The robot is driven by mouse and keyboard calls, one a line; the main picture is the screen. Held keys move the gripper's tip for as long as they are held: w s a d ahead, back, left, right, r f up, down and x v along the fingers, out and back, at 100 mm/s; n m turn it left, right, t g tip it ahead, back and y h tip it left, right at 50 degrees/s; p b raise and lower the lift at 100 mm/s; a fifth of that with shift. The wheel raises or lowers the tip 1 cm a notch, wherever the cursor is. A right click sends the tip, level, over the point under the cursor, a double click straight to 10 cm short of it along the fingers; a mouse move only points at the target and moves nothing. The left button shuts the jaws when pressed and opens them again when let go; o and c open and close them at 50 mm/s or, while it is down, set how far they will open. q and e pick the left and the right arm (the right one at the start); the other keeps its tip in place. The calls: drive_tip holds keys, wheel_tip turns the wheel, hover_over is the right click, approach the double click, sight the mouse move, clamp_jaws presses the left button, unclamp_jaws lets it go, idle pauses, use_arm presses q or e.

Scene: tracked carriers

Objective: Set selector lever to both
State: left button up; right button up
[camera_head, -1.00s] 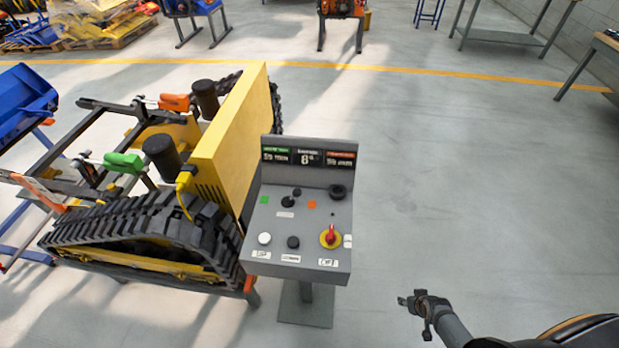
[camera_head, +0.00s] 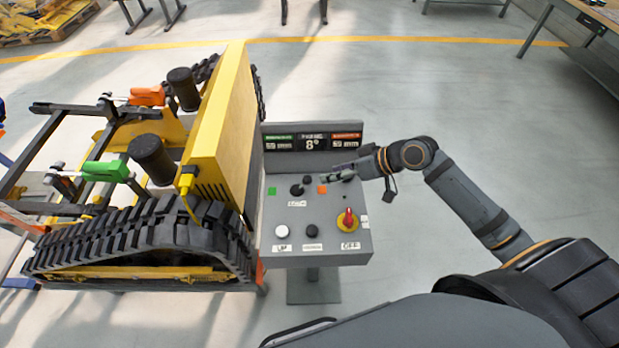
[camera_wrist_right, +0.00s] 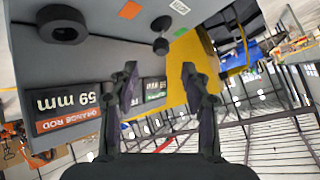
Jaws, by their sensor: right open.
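The selector lever (camera_head: 298,189) is a small black lever on the upper face of the grey control console (camera_head: 325,248). It sits between a green square (camera_head: 272,191) and an orange square (camera_head: 322,189), with a white label below it. In the right wrist view the black lever (camera_wrist_right: 161,44) shows beyond the fingertips, beside the orange square (camera_wrist_right: 130,10). My right gripper (camera_head: 336,172) is over the upper right of the console, to the right of the lever and apart from it. Its two fingers (camera_wrist_right: 160,84) are open with nothing between them. My left gripper is out of view.
A display panel (camera_head: 312,144) rises at the console's back edge. A black round knob (camera_wrist_right: 62,24) is near my right gripper. A red-yellow switch (camera_head: 347,220), white button (camera_head: 282,231) and black button (camera_head: 311,231) line the front. A yellow tracked carrier (camera_head: 215,130) stands close on the left.

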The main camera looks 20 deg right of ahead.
sight(310, 178)
drive_tip(key=p+x, duration=0.1)
drive_tip(key=x, duration=0.7)
drive_tip(key=shift+w+a+r, duration=0.15)
drive_tip(key=shift+a, duration=0.1)
drive_tip(key=shift+w+a+f, duration=0.25)
drive_tip(key=shift+a+f, duration=0.05)
drive_tip(key=shift+f, duration=0.2)
clamp_jaws()
